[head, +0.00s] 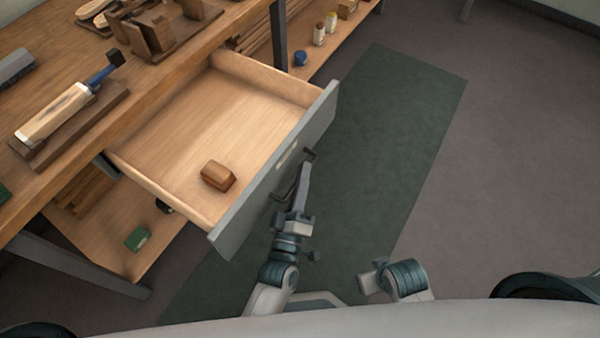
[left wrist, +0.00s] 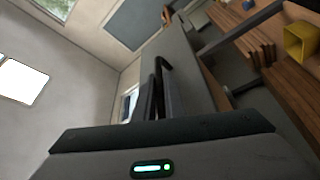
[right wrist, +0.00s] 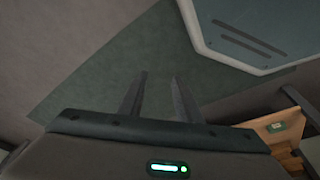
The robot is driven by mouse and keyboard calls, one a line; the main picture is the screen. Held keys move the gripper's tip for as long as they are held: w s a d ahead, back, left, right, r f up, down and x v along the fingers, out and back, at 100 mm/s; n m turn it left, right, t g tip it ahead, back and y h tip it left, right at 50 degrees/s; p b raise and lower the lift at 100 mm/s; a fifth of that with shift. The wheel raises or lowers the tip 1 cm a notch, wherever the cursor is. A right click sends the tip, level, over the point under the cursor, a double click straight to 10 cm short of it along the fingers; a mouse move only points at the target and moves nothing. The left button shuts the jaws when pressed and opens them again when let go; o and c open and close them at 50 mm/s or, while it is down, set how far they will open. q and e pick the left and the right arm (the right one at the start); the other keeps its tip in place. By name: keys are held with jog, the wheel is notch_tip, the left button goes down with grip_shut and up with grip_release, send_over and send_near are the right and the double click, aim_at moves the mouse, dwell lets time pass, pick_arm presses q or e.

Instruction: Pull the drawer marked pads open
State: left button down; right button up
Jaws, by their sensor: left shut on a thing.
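The drawer (head: 262,178) stands well out from the workbench, its grey-green front facing my body. A small pale label on the front is too small to read. A brown block (head: 218,176) lies inside on the wooden floor. My left gripper (head: 302,172) is shut on the dark bar handle (head: 309,154) of this drawer. The left wrist view shows the handle (left wrist: 163,66) between the fingers, against the grey front (left wrist: 184,75). My right gripper (right wrist: 157,95) is empty, its fingers apart, low near my body.
The workbench (head: 150,92) carries a brush-like piece on a wooden block (head: 62,112) and other wooden fixtures. A lower shelf (head: 95,240) holds a green box (head: 137,240). A green mat (head: 400,110) covers clear floor right of the drawer.

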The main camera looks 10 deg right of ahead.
pick_arm(q)
jog(key=c, duration=2.1)
grip_release()
